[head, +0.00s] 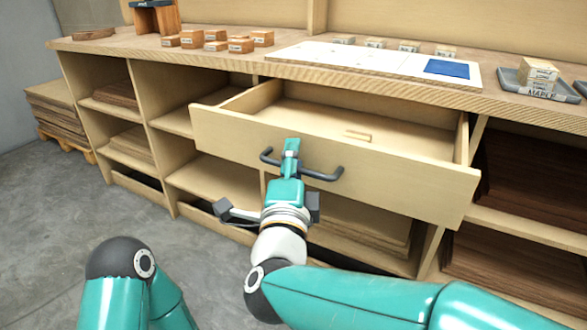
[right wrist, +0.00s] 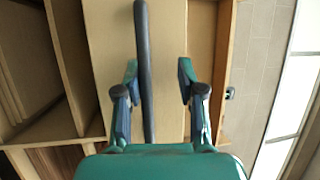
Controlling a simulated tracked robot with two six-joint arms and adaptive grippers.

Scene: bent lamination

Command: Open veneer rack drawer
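The veneer rack drawer (head: 330,160) is pulled well out of the wooden rack in the head view. Its inside shows, with one small light wood piece (head: 358,135) in it. A dark bar handle (head: 325,176) is on the drawer front. My right gripper (head: 291,150) is at the middle of this handle. In the right wrist view the handle (right wrist: 143,60) runs between the two fingers of the gripper (right wrist: 158,85), close to the left finger and clear of the right one. The gripper is open. My left gripper is out of view.
The bench top (head: 215,55) above carries several small wood blocks (head: 215,40), a white board with a blue patch (head: 446,68) and a grey tray (head: 510,82) of maple pieces. Sheets lie in the shelves. A sheet stack (head: 62,112) stands at left. The floor (head: 60,210) is clear.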

